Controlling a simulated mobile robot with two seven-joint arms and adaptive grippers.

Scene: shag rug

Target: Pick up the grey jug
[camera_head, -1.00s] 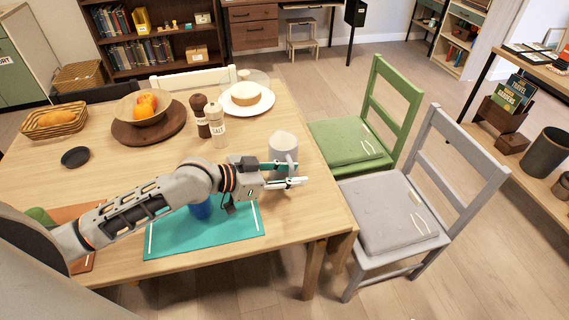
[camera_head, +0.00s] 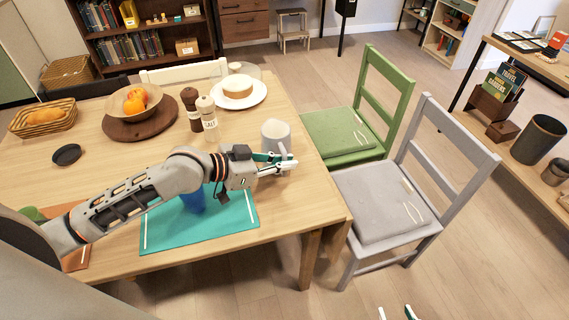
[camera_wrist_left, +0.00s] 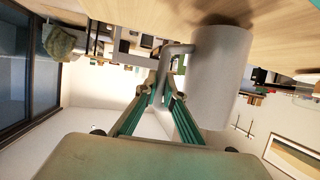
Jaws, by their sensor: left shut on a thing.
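The grey jug (camera_head: 275,134) is upright at the right end of the wooden table. It also shows upside down in the left wrist view (camera_wrist_left: 218,80), with its handle (camera_wrist_left: 172,50) towards the fingers. My left gripper (camera_head: 284,164) is on the near side of the jug, its fingers closed on the handle. In the left wrist view the fingertips (camera_wrist_left: 162,88) meet at the handle. The jug seems at or just above the tabletop; the gap is hard to tell. My right gripper (camera_head: 396,313) shows only its two separated fingertips at the bottom edge, over the floor.
A blue cup (camera_head: 193,201) stands on the teal mat (camera_head: 238,217) beneath my left arm. Salt (camera_head: 207,116) and pepper (camera_head: 190,108) mills and a plate with a cake (camera_head: 238,92) are behind. Green (camera_head: 340,135) and grey (camera_head: 378,203) chairs stand along the table's right side.

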